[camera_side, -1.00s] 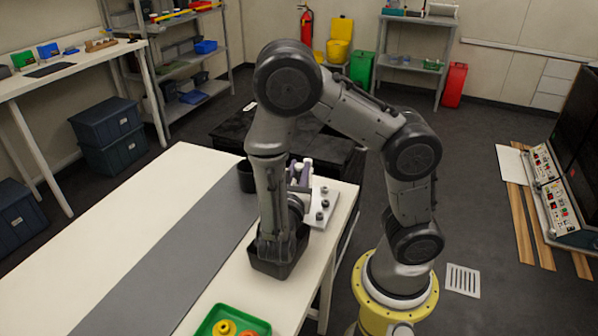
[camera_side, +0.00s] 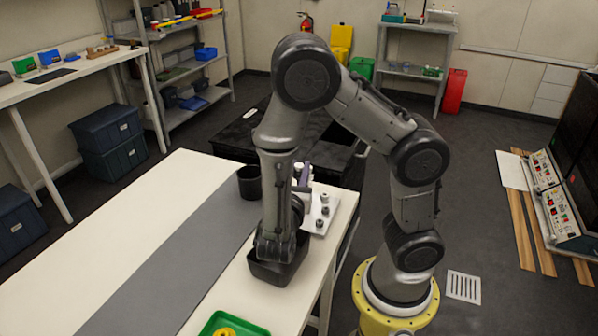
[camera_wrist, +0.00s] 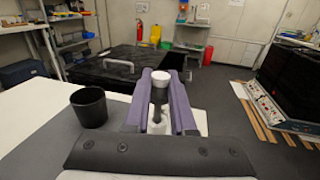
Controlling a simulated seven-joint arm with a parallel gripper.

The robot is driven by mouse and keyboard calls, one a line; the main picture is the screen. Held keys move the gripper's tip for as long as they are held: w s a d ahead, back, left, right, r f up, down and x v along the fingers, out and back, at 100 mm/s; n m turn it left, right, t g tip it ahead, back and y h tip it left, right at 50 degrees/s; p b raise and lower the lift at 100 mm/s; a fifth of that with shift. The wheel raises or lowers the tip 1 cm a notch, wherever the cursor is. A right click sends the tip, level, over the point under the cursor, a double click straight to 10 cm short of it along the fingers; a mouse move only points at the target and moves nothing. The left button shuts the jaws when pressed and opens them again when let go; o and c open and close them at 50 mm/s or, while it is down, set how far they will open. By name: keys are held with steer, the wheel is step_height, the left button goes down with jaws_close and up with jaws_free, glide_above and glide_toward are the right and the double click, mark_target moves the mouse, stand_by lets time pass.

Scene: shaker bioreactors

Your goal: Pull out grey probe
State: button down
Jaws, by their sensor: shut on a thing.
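My gripper (camera_wrist: 159,84), with two purple fingers, also shows in the side view (camera_side: 302,177) over the far end of the white bench. It is shut on a slim piece, which I take to be the grey probe; the fingers hide most of it. A white round cap (camera_wrist: 156,62) shows at the fingertips in the wrist view. A white plate with several grey knobs (camera_side: 324,211) lies just right of my gripper. Whether the probe is clear of its seat cannot be seen.
A black cup (camera_wrist: 89,108) stands left of my gripper; the side view shows it too (camera_side: 249,183). A black bin (camera_side: 281,268) sits under my wrist. A green tray (camera_side: 208,326) is at the front. The bench's left side (camera_side: 130,215) is clear.

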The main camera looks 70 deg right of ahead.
steer(key=shift+r, duration=1.45)
steer(key=shift+r, duration=0.35)
steer(key=shift+r, duration=0.4)
steer(key=shift+r, duration=0.3)
steer(key=shift+r, duration=1.5)
steer(key=shift+r, duration=1.45)
